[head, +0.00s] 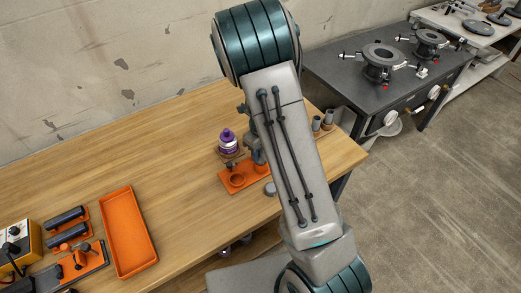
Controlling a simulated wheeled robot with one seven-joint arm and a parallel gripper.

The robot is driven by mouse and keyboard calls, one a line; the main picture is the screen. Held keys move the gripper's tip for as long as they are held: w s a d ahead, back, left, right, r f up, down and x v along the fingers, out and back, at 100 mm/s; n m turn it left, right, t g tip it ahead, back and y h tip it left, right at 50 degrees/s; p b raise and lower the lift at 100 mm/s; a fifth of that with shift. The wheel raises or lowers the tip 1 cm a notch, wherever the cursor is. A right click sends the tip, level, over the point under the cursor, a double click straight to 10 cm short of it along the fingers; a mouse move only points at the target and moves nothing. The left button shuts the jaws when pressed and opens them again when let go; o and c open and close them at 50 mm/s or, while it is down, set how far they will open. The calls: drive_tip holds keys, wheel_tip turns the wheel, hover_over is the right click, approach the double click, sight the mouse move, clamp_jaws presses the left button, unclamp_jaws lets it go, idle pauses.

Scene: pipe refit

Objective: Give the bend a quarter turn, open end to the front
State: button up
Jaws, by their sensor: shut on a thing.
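My own arm crosses the middle of the head view and hides much of the work spot. Just left of the arm, a small part of my gripper (249,141) shows above an orange fixture (236,183). It is shut on a grey piece, apparently the bend (259,158), which shows only in part at the arm's edge. The fingertips and the bend's open end are hidden or too small to make out. The fixture lies on the wooden bench (190,150) and has a round orange socket.
A purple-and-white container (228,140) stands close behind the fixture. An empty orange tray (128,230) lies to the left, near dark cylinders (66,227) and a yellow box (18,247). Grey pipe pieces (322,121) stand right of my arm. A dark flange table (350,85) is beyond.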

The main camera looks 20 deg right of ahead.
drive_tip(key=shift+m+p, duration=1.1)
drive_tip(key=shift+m, duration=0.4)
drive_tip(key=o, duration=1.1)
drive_tip(key=shift+o, duration=0.2)
drive_tip(key=shift+r+p, duration=3.25)
drive_tip(key=shift+r, duration=0.45)
